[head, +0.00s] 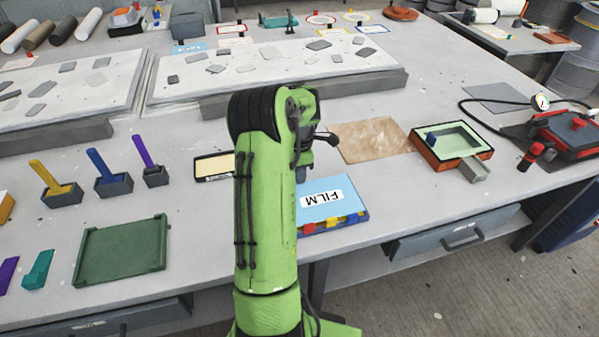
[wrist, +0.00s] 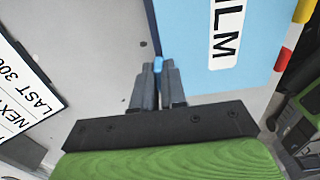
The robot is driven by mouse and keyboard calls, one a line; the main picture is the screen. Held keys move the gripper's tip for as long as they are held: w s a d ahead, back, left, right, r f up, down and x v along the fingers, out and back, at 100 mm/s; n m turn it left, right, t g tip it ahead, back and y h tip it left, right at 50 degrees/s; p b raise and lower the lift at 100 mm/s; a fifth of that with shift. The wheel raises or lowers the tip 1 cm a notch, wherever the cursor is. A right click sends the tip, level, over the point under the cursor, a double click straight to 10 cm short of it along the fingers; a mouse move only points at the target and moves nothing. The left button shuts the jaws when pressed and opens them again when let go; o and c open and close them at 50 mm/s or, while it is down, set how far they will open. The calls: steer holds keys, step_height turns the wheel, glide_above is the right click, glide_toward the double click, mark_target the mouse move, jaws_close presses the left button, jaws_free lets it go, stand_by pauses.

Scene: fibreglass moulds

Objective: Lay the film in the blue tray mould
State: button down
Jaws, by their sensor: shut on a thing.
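The film is a light-blue sheet (head: 332,187) with a white FILM label. It lies over a low blue box (head: 362,216) with red and yellow blocks along its front edge. In the wrist view the film (wrist: 192,30) lies beyond and right of the fingertips. My gripper (wrist: 158,68) is shut on a small light-blue bit at the film's edge. In the head view my arm hides the gripper.
A dark green tray (head: 120,250) lies at the left front. A label card (head: 214,167) lies left of my arm, a brown sheet (head: 372,141) to the right. A red gauge device (head: 566,137) stands at the right. Pale slabs with grey pieces fill the back.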

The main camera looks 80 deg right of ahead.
steer(key=shift+f, duration=0.15)
steer(key=shift+f+b, duration=0.6)
steer(key=shift+f, duration=0.05)
steer(key=c, duration=1.1)
jaws_free()
step_height(320, 180, up, 16)
steer(key=p, duration=0.4)
steer(key=shift+f, duration=0.1)
